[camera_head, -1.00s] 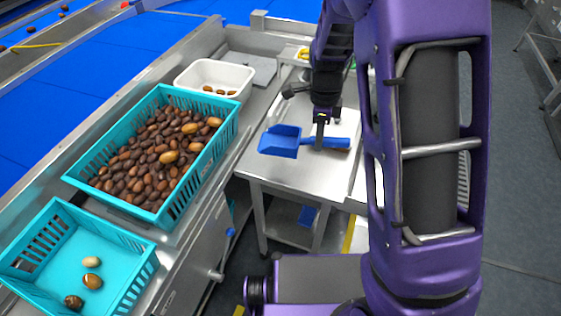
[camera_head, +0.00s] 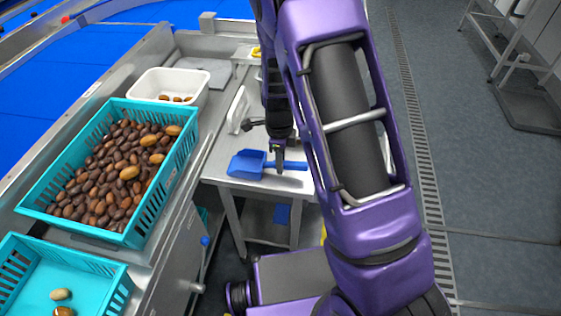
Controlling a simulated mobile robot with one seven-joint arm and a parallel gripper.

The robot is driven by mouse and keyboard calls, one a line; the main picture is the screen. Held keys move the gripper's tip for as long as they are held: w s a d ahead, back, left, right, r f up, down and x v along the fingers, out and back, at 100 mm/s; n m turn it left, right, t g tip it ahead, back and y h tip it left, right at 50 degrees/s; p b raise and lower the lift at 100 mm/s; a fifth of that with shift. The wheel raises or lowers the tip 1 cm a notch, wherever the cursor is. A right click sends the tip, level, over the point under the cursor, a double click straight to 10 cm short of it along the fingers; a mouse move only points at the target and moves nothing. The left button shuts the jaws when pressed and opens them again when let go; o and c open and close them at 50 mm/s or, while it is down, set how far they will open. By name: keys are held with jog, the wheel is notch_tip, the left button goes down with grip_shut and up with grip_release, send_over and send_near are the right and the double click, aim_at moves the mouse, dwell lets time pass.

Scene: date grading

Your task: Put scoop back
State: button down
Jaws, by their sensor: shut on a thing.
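The blue scoop (camera_head: 247,163) is over the small steel table (camera_head: 222,171), its pan to the left and its handle to the right. My gripper (camera_head: 279,168) points down and is shut on the scoop's handle. I cannot tell whether the scoop touches the table top or hangs just above it. My purple arm hides the right part of the table.
A teal crate (camera_head: 128,237) full of brown dates stands on the left counter. A second teal crate (camera_head: 110,275) with a few dates is in front of it. A white tub (camera_head: 170,85) stands behind. Open floor (camera_head: 470,190) lies to the right.

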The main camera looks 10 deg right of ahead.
jog(key=shift+f, duration=0.1)
jog(key=c, duration=0.7)
grip_release()
notch_tip(320, 180, up, 12)
jog(key=shift+a+r+p, duration=0.15)
jog(key=shift+r+p, duration=0.05)
jog(key=shift+p, duration=0.6)
